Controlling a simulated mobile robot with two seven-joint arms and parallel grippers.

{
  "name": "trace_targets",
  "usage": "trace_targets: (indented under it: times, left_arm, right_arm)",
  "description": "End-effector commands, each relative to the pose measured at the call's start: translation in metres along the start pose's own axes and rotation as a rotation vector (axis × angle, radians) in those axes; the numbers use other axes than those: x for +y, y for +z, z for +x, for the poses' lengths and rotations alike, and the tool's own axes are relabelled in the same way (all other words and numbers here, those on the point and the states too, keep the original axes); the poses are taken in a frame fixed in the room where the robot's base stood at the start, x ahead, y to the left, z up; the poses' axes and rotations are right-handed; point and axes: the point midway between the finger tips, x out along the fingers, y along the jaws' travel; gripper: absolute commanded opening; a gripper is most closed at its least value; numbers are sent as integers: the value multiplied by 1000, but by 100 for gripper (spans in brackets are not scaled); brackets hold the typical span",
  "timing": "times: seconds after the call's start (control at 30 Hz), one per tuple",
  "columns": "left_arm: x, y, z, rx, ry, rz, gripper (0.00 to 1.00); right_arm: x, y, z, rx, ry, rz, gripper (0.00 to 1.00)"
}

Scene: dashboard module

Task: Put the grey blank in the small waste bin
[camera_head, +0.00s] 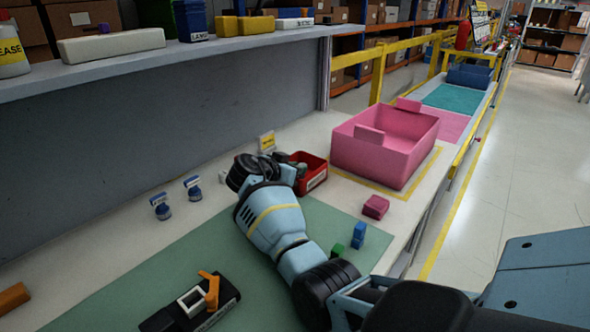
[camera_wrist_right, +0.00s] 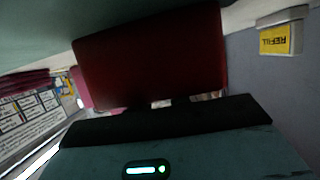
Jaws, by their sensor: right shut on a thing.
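My right gripper (camera_head: 284,160) reaches over the mat to the near left side of the small red waste bin (camera_head: 312,180). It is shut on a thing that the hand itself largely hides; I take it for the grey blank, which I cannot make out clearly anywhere. In the right wrist view, the bin's dark red wall (camera_wrist_right: 150,60) fills the upper middle, close in front of the dark gripper body. Whether the held thing is over the bin's opening or beside it I cannot tell. My left gripper is not in view.
A large pink crate (camera_head: 385,150) stands behind the bin, with a small pink block (camera_head: 376,207) in front. A black module with an orange lever (camera_head: 210,290) lies on the green mat. Blue-capped bottles (camera_head: 161,207) stand to the left. A yellow refill label (camera_wrist_right: 274,40) is near the bin.

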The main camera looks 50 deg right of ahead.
Motion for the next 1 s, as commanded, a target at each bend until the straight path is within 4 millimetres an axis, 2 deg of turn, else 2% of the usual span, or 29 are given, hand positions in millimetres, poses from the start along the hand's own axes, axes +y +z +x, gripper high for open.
trace_targets:
  times: [0.03, 0.17, 0.2, 0.57, 0.77, 0.8, 1.0]
  left_arm:
    - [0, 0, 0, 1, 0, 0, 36]
    - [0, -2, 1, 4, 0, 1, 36]
    - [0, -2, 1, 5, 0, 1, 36]
    - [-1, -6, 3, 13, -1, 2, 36]
    - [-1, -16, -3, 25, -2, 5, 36]
    - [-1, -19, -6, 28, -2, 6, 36]
    - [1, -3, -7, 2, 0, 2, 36]
  right_arm:
    - [3, 15, 3, -21, 9, -16, 22]
    - [3, 16, 3, -24, 11, -18, 39]
    - [3, 17, 3, -25, 12, -17, 40]
    - [4, 18, 3, -28, 13, -16, 40]
    - [3, 5, -2, -28, 12, -13, 40]
    - [3, 0, -4, -28, 11, -12, 40]
    - [1, 4, -46, -23, 4, -15, 40]
